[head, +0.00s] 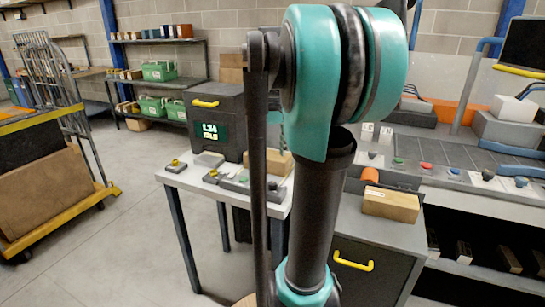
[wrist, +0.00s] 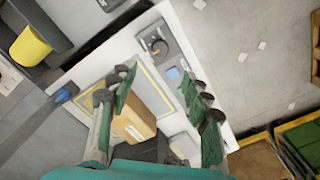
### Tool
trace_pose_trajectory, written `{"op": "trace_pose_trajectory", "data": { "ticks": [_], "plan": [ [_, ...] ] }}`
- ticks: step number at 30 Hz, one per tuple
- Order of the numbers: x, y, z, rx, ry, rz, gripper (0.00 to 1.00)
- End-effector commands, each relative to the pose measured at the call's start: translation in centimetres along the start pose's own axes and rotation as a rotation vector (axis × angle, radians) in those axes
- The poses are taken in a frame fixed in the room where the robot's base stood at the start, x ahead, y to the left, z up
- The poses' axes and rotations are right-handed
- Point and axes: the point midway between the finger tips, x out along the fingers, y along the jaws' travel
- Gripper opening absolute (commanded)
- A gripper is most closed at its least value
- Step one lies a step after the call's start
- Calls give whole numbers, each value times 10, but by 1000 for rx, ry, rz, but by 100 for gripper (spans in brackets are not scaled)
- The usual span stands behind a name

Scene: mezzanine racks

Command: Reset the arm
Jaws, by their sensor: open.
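My arm, teal and black, rises through the middle of the head view and hides part of the white table (head: 240,188) behind it. My gripper (wrist: 165,98) shows in the wrist view with its green-padded fingers spread apart. It is open and points down over the same table (wrist: 185,25). A brown box (wrist: 133,122) shows between the fingers, nearer the left one, with nothing gripped. The gripper's end is not visible in the head view.
A black case (head: 215,122) and small button boxes stand on the white table. A yellow cart (head: 45,195) stands at left. Floor between cart and table is clear.

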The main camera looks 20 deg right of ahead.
Motion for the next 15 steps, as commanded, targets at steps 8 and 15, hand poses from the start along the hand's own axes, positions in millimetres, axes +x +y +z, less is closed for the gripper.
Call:
{"op": "trace_pose_trajectory", "data": {
  "ticks": [8,15],
  "plan": [
    [0,0,0,0,0,0,49],
    [8,-5,3,-2,11,3,49]
  ]
}}
